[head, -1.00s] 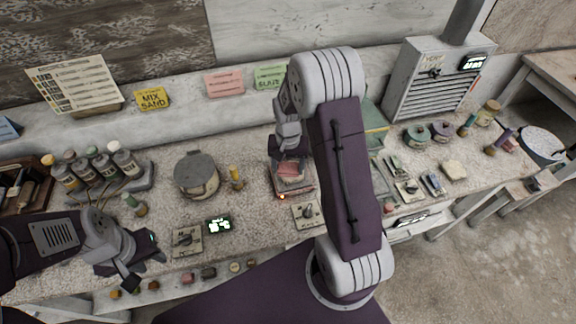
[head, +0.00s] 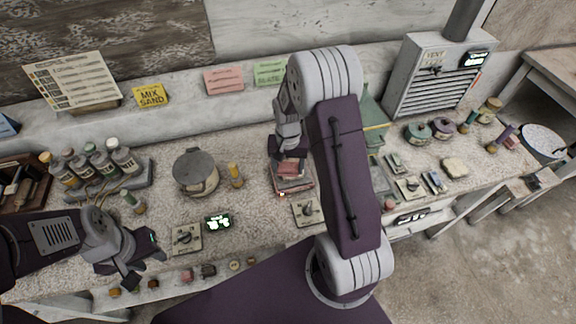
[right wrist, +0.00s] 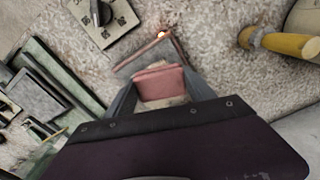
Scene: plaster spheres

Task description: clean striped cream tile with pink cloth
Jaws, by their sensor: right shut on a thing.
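The pink cloth (right wrist: 160,80) is between the two fingers of my right gripper (right wrist: 158,92) in the right wrist view. In the head view the cloth (head: 291,168) is low over a small stack of flat tiles (head: 294,188), below my right gripper (head: 289,157). A cream patch (right wrist: 165,102) shows beside the cloth in the wrist view; I cannot make out stripes on it. A grey tile edge (right wrist: 140,62) shows past the cloth. My left gripper (head: 146,268) is open and empty over the front left of the bench.
A switch plate (head: 307,211) is just in front. A green object (head: 371,112) is behind my right arm. Bottles (head: 100,165) stand at left; small tools lie at right.

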